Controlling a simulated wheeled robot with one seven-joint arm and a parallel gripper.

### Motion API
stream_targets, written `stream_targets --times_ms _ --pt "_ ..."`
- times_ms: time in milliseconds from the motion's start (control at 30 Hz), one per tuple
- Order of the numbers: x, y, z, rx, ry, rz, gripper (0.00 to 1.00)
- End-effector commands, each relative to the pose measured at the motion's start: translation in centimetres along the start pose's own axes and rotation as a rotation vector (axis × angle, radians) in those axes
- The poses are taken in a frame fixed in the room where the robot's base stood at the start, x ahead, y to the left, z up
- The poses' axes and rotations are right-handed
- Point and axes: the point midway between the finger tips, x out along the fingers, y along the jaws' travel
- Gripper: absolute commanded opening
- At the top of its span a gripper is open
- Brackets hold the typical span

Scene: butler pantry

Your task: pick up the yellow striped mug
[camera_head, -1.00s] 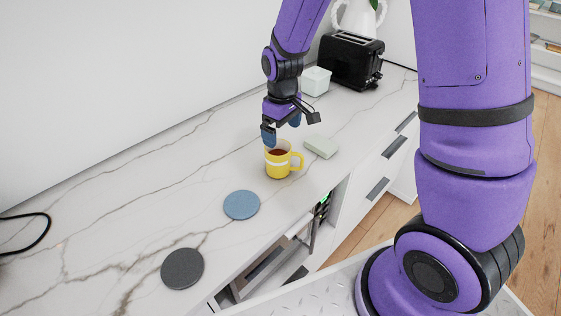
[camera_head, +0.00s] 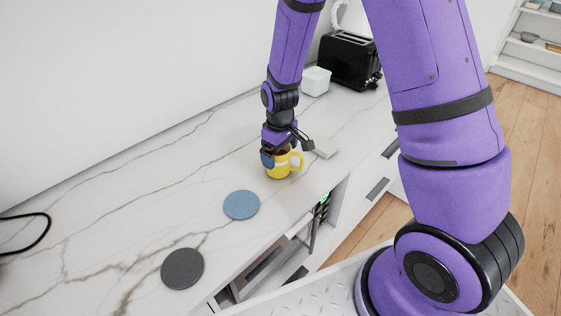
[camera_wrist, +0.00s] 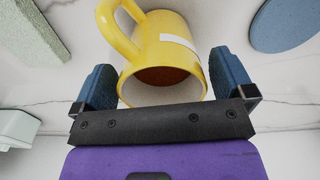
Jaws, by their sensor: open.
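The yellow mug (camera_head: 281,167) with a white stripe stands upright on the marble counter, its handle toward the right in the head view. In the wrist view the mug (camera_wrist: 178,35) shows its handle at upper left and brown contents inside. My gripper (camera_head: 279,159) is low over the mug, pointing down. In the wrist view my gripper (camera_wrist: 166,85) is open, with one blue finger pad on each side of the mug's rim. A gap shows between the left pad and the mug; the right pad is very close to it, and I cannot tell whether it touches.
A blue coaster (camera_head: 241,205) and a dark grey coaster (camera_head: 182,268) lie on the counter (camera_head: 120,215). A pale green block (camera_head: 325,148) lies just beyond the mug. A white box (camera_head: 316,81) and black toaster (camera_head: 349,60) stand farther back.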

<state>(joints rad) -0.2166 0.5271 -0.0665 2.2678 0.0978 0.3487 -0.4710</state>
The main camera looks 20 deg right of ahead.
Motion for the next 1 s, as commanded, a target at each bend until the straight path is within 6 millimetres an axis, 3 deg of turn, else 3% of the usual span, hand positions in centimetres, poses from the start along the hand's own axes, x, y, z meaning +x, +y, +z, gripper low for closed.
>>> stream_targets --times_ms 67,300,333,667,1000 --pt "0.0 0.0 0.0 0.000 0.000 0.000 1.00" --pt "0.0 0.0 0.0 0.000 0.000 0.000 0.45" --pt "-0.1 0.0 0.0 0.000 0.001 0.000 0.41" --pt "-0.5 0.1 -0.1 0.000 0.002 0.001 0.41" --pt "-3.8 0.6 -0.9 0.002 0.004 0.002 0.41"
